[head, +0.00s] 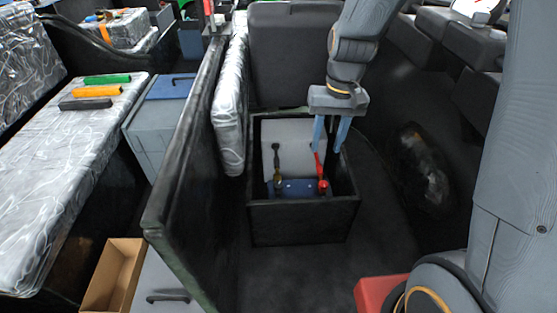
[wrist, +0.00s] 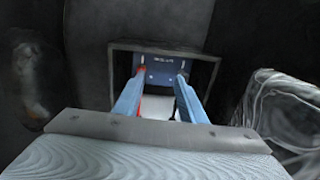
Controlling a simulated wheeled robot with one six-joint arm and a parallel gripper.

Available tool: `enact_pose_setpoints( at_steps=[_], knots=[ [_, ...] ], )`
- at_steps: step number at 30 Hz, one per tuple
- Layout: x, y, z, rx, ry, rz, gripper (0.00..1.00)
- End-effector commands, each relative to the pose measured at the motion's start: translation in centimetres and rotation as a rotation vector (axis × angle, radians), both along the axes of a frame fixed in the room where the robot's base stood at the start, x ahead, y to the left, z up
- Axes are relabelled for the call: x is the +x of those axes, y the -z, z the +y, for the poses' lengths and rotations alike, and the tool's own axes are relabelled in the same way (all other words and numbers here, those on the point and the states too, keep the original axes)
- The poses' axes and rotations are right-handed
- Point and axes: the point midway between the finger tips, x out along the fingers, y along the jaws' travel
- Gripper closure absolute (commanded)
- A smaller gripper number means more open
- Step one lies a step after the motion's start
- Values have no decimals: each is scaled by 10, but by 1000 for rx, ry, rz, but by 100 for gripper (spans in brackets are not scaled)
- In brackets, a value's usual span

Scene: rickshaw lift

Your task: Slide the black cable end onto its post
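The black cable (head: 276,160) lies over a pale grey panel inside the open black box, and its lower end is by the left side of a blue battery (head: 298,187). Whether that end is around its post or beside it is too small to tell. The red cable (head: 320,172) runs to the battery's right side, where a red piece sits. My gripper (head: 331,148) is over the box's right part, near the red cable. In the wrist view, the blue fingers (wrist: 160,82) stand apart with nothing seen between them. The battery (wrist: 160,66) shows beyond them.
The black box's walls (head: 303,222) surround the battery. A dark partition (head: 185,180) and a plastic-wrapped cushion (head: 230,110) stand left of it. A black seat back (head: 293,55) is behind. Dark floor (head: 385,215) is clear to the right, with a wrapped bundle (head: 424,165) farther right.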

Motion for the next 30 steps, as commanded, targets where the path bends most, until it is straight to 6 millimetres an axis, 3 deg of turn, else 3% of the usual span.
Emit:
enact_pose_setpoints(
  at_steps=[1,6,15,21,30],
  knots=[
    [19,12,7,8,-2,4,63],
    [80,49,30,39,-3,2,63],
    [166,131,73,94,-5,4,63],
    [197,172,94,120,-8,1,63],
    [205,196,103,129,-7,2,63]
  ],
)
